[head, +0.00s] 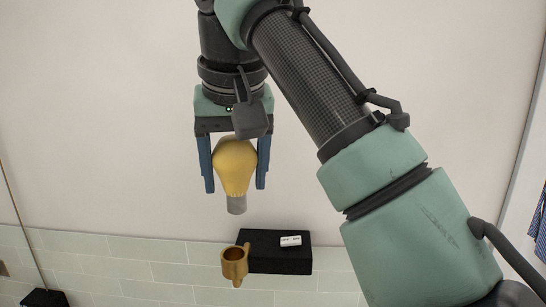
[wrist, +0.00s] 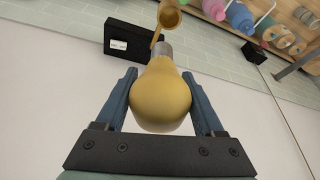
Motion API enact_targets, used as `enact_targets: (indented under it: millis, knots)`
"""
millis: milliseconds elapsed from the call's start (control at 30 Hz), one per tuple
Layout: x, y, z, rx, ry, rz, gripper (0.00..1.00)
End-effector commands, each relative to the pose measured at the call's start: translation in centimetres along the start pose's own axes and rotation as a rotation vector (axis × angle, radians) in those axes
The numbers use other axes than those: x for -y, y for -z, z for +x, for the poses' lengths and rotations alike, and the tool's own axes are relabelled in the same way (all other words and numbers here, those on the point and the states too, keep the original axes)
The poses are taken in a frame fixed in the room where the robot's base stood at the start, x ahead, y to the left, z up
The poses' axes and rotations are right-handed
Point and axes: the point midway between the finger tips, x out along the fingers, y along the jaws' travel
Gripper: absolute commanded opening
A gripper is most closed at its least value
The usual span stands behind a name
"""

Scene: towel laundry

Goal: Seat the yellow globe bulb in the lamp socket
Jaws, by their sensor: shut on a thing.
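The yellow globe bulb (head: 235,165) is held between the two blue fingers of my gripper (head: 235,180), with its grey base pointing down in the head view. My gripper is shut on the bulb's round glass. The wrist view shows the bulb (wrist: 162,97) between the fingers, its grey base toward the socket. The brass lamp socket (head: 234,264) is below the bulb in the head view, its open cup facing up, in front of a black box. The bulb and socket are apart. The socket also shows in the wrist view (wrist: 169,17), partly cut by the top edge.
The black box (head: 281,261) with a white label is fixed beside the socket against pale tiles (head: 100,245). A second dark box (head: 44,298) is at lower left. The wrist view shows several coloured spools (wrist: 239,17) at upper right. Around the bulb is free room.

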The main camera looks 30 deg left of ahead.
Motion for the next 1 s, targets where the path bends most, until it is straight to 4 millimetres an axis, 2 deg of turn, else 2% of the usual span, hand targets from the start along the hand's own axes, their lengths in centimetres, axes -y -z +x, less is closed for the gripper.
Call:
enact_targets:
  millis: [167,700,1000]
  knots:
    - [0.0,-0.2,0.5,0.0,0.001,-0.001,0.14]
    - [0.1,-2.1,5.0,-0.001,0.002,-0.001,0.14]
    - [0.0,-2.3,5.5,-0.002,0.0,-0.001,0.14]
